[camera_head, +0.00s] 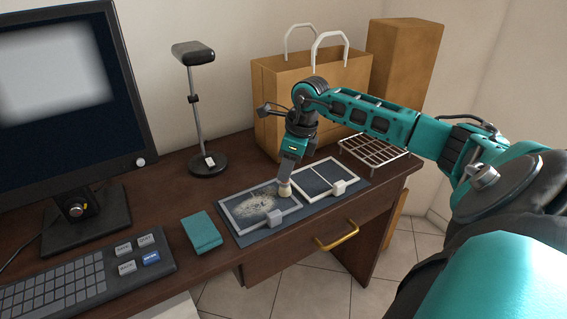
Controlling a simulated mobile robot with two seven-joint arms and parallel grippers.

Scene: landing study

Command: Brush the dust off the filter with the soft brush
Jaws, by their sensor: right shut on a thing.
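A framed filter (241,211) lies flat on a dark mat on the desk, with pale dust spread over its dark face. My right gripper (288,171) points down and is shut on the soft brush (284,190). The pale brush tip is low at the filter's right edge; I cannot tell whether it touches the frame. Most of the brush handle is hidden by the gripper. A second framed panel (311,181), dark and without visible dust, lies to the right. My left gripper is out of view.
A folded teal cloth (202,231) lies left of the mat (237,237). A wire rack (374,153) stands at the right, before a paper bag (270,88) and a tall box (402,62). A lamp (197,115), monitor (65,105) and keyboard (75,284) occupy the left.

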